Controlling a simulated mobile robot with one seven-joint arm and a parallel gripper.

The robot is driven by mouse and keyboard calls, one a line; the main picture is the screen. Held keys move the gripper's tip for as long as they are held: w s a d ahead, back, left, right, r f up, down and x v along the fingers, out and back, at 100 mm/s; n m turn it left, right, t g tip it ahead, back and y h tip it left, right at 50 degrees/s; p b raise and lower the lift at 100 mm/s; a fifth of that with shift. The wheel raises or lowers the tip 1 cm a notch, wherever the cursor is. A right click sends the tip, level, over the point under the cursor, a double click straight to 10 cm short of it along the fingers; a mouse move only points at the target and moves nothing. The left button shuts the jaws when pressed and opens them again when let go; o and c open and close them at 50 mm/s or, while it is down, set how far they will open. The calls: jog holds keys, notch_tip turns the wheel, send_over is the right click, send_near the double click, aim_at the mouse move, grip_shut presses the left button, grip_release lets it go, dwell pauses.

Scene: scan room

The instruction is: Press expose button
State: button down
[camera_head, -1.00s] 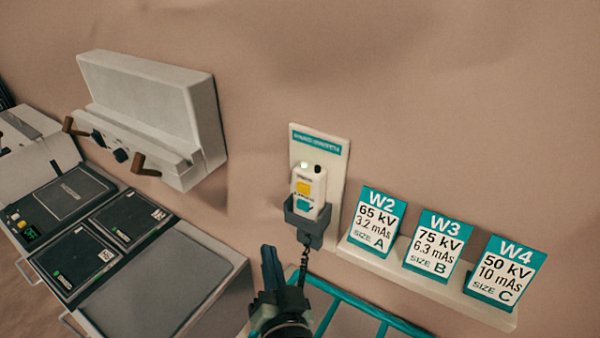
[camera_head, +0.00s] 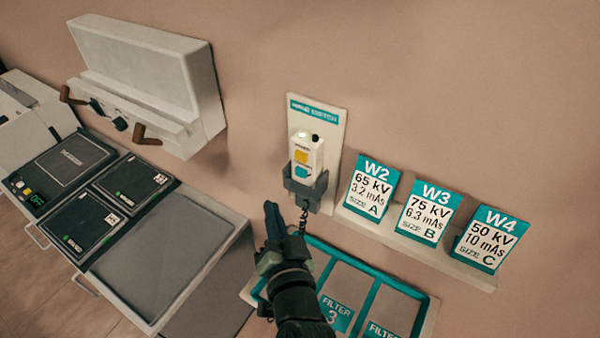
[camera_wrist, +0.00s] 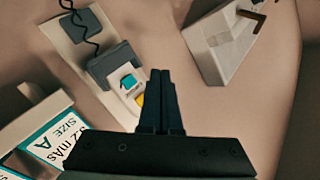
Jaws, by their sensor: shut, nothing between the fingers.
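The white hand switch (camera_head: 307,152) sits upright in a grey holder (camera_head: 305,188) on a wall plate. It has a yellow button (camera_head: 301,157) above a teal button (camera_head: 303,172), and a lit spot and a dark knob at its top. My gripper (camera_head: 271,209) is shut and empty, below and left of the holder, apart from it. In the wrist view my gripper (camera_wrist: 160,78) points up the picture, with its fingers overlapping the view close beside the yellow button (camera_wrist: 140,99) and the teal button (camera_wrist: 129,81). Which button is the expose button I cannot read.
A coiled cord (camera_head: 303,220) hangs below the holder. Cards W2 (camera_head: 371,190), W3 (camera_head: 430,213) and W4 (camera_head: 485,240) stand on a white ledge at the right. A teal-framed filter tray (camera_head: 412,292) lies below. A white wall unit (camera_head: 150,85) with brown handles is at the upper left.

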aim_at(295, 171)
jog(key=shift+w+d+b, duration=0.3)
jog(key=shift+w+d, duration=0.4)
jog(key=shift+w, duration=0.25)
jog(key=shift+w+d+b, duration=0.25)
jog(key=shift+w+d, duration=0.4)
jog(key=shift+w, duration=0.3)
jog(key=shift+w+d+b, duration=0.3)
jog(key=shift+w+d, duration=0.4)
jog(key=shift+w, duration=0.25)
jog(key=shift+w+d, duration=0.1)
jog(key=shift+w+d, duration=0.15)
jog(key=shift+w, duration=0.05)
jog(key=shift+w+d+b, duration=0.3)
jog(key=shift+w+b, duration=0.1)
jog(key=shift+b, duration=0.1)
dwell(0.7)
jog(key=shift+s+a, duration=0.1)
jog(key=shift+s, duration=0.05)
jog(key=shift+s+a, duration=0.45)
jog(key=shift+s, duration=0.15)
jog(key=shift+s+p, duration=0.1)
jog(key=shift+p, duration=0.25)
jog(key=shift+s+a+p, duration=0.3)
jog(key=shift+s+a, duration=0.45)
jog(key=shift+s, duration=0.25)
jog(key=shift+s+a+p, duration=0.3)
jog(key=shift+s+a, duration=0.4)
jog(key=shift+s, duration=0.25)
